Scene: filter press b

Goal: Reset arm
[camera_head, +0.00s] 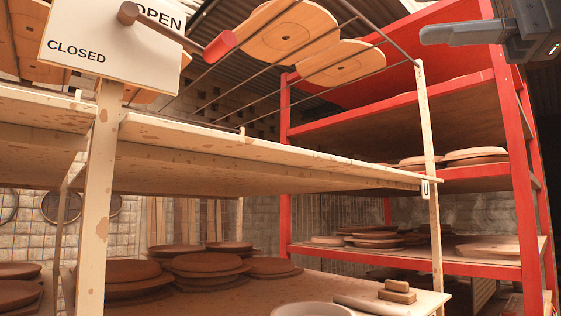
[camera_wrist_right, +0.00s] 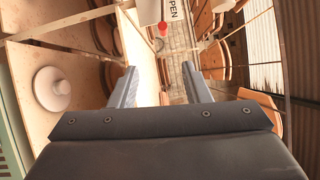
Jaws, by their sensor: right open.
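My right gripper (camera_head: 470,36) is at the upper right of the head view, empty and well away from the lever. In the right wrist view its two fingers (camera_wrist_right: 160,78) stand wide apart with nothing between them. A white sign (camera_head: 75,52) marked OPEN and CLOSED is on a post at the upper left. The red knob also shows in the wrist view (camera_wrist_right: 163,28), beyond the fingers. My left gripper is not in view.
A wooden rack (camera_head: 270,165) holds several brown discs (camera_head: 208,264) on its lower shelf. A red shelf unit (camera_head: 402,110) with more discs stands behind at the right. Thin rods and hanging wooden plates (camera_head: 340,62) lie between the lever and my right gripper.

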